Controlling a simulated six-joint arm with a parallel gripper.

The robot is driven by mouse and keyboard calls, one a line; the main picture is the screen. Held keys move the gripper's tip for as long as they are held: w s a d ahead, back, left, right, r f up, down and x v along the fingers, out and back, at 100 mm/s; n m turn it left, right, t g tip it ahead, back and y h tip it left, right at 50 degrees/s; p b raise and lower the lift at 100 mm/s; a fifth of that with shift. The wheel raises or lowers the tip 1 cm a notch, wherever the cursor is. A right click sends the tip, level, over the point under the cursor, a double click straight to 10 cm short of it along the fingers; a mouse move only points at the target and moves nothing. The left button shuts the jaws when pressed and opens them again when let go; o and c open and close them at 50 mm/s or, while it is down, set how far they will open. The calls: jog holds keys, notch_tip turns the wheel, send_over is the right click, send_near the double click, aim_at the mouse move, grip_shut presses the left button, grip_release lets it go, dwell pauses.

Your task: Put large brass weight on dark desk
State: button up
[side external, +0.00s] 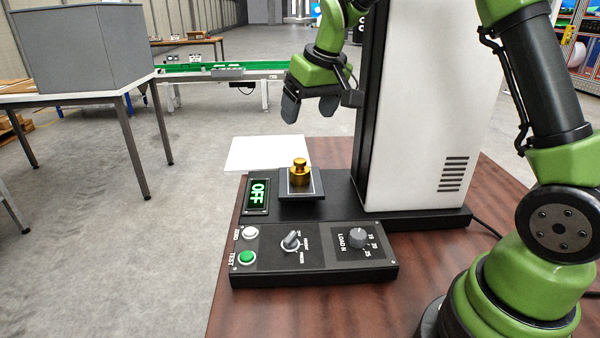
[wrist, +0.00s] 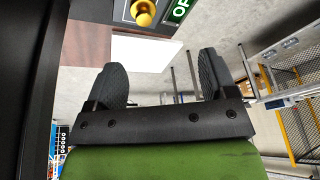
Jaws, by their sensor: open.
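The brass weight (side external: 299,174) stands upright on the small dark square plate (side external: 301,194) of the machine. It also shows at the top edge of the wrist view (wrist: 143,12), partly cut off. The dark desk (side external: 300,315) is a reddish-brown wooden top beneath the machine. My gripper (side external: 309,108) is open and empty, above and behind the weight in the side view. Its two dark fingers (wrist: 161,72) are spread apart in the wrist view, with the weight beyond them.
A tall white and black column (side external: 412,110) rises right of the weight. The control box (side external: 315,255) with knobs and buttons is in front; a display (side external: 257,195) reads OFF. A white panel (side external: 268,153) lies behind the plate. Bare desk shows along the front.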

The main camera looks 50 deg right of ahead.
send_near(300, 160)
jog(key=w+f, duration=0.1)
jog(key=shift+g, duration=0.5)
jog(key=x, duration=0.5)
jog(key=shift+w, duration=0.15)
jog(key=shift+x, duration=3.05)
jog(key=shift+d, duration=0.1)
jog(key=c, duration=1.4)
